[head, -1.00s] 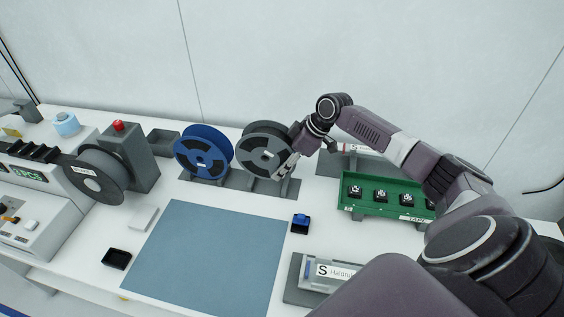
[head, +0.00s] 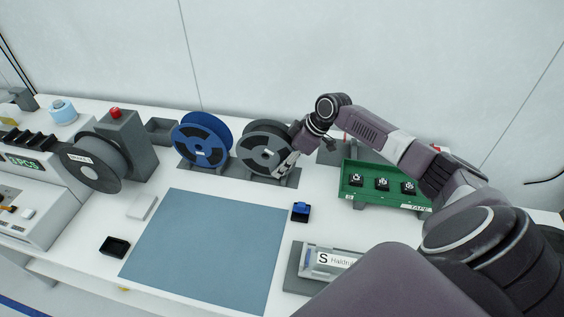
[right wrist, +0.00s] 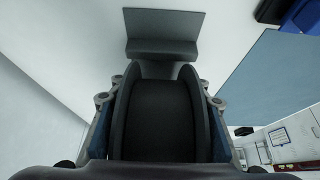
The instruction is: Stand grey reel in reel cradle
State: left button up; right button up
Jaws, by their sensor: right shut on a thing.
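The grey reel (head: 262,150) stands upright at the right part of the dark reel cradle (head: 232,171), beside the blue reel. My right gripper (head: 287,160) is shut on the grey reel at its right side. In the right wrist view the dark rim of the reel (right wrist: 160,110) fills the space between the fingers, with a grey plate with a raised block (right wrist: 163,45) beyond it. The reel's lower edge is close to the cradle; I cannot tell whether it rests in it. My left gripper is not in view.
The blue reel (head: 202,140) stands in the cradle's left part. A green tray (head: 382,196) with black pieces is at right. A blue mat (head: 205,250), a small blue-topped box (head: 301,212) and a black tray (head: 115,247) lie in front. Another reel (head: 92,165) hangs at left.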

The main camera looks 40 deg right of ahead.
jog(key=o, duration=1.6)
jog(key=shift+r, duration=0.1)
jog(key=shift+c, duration=0.2)
jog(key=v, duration=1.2)
